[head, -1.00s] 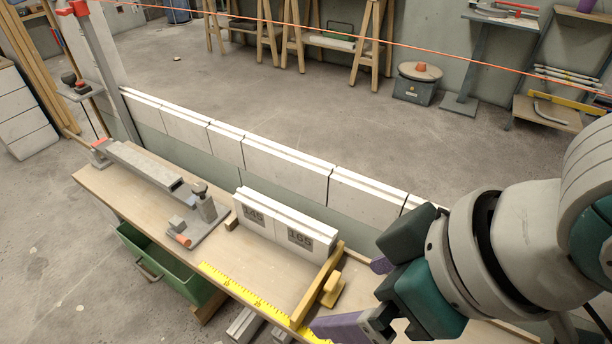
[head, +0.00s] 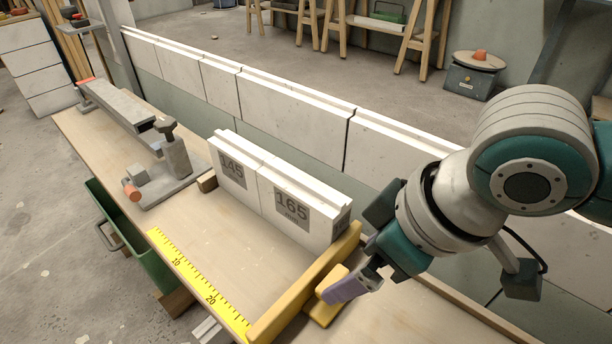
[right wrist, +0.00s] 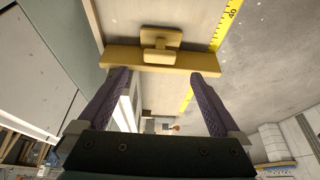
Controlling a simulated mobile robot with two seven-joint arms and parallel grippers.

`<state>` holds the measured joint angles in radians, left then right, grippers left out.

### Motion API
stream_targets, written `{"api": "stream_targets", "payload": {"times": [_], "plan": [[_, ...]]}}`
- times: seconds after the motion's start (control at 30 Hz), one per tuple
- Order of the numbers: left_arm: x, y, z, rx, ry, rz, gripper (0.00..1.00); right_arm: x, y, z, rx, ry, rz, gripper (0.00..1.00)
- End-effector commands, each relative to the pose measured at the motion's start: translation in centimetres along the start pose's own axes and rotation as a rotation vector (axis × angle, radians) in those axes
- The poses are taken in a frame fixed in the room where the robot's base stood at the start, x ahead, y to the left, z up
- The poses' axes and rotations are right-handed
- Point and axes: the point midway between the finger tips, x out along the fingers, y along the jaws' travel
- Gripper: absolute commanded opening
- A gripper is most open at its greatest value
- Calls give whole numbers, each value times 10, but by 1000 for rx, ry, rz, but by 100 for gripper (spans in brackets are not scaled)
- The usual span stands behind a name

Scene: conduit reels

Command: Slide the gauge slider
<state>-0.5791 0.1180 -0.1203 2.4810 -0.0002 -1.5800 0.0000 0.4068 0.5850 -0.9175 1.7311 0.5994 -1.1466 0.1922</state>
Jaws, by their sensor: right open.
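The gauge slider (head: 305,285) is a yellow wooden bar with a raised handle (head: 325,303), lying across the bench at the right end of two pale blocks marked 145 (head: 232,171) and 165 (head: 291,208). It also shows in the right wrist view (right wrist: 160,60), its T-shaped handle beyond the bar. My right gripper (head: 350,278) is open and empty, close to the slider's handle side in the head view. In the right wrist view, its purple fingers (right wrist: 162,75) are spread wide, their tips near the bar's two ends; contact is unclear. My left gripper is out of view.
A yellow ruler (head: 198,285) runs along the workbench (head: 160,210) front edge. A grey clamp fixture (head: 176,158) stands left of the blocks. A low wall of white blocks (head: 290,118) runs behind. A green drawer (head: 120,235) sticks out in front.

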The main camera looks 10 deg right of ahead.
Motion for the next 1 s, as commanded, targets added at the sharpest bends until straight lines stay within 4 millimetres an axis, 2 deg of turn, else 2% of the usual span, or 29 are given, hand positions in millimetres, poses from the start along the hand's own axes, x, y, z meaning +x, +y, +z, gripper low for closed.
{"api": "stream_targets", "payload": {"times": [0.03,0.1,0.3,0.43,0.7,0.77,1.0], "plan": [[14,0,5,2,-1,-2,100,18,0,2,0,0,0,100],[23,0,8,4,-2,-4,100,32,0,3,-1,0,0,100],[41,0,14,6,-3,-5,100,60,0,2,-1,0,1,100],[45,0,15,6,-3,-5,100,68,0,0,-2,1,0,100],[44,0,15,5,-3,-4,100,68,0,0,-2,0,1,100],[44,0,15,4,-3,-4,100,68,0,0,-2,0,1,96],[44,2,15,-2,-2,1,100,68,0,0,-1,0,1,68]]}}
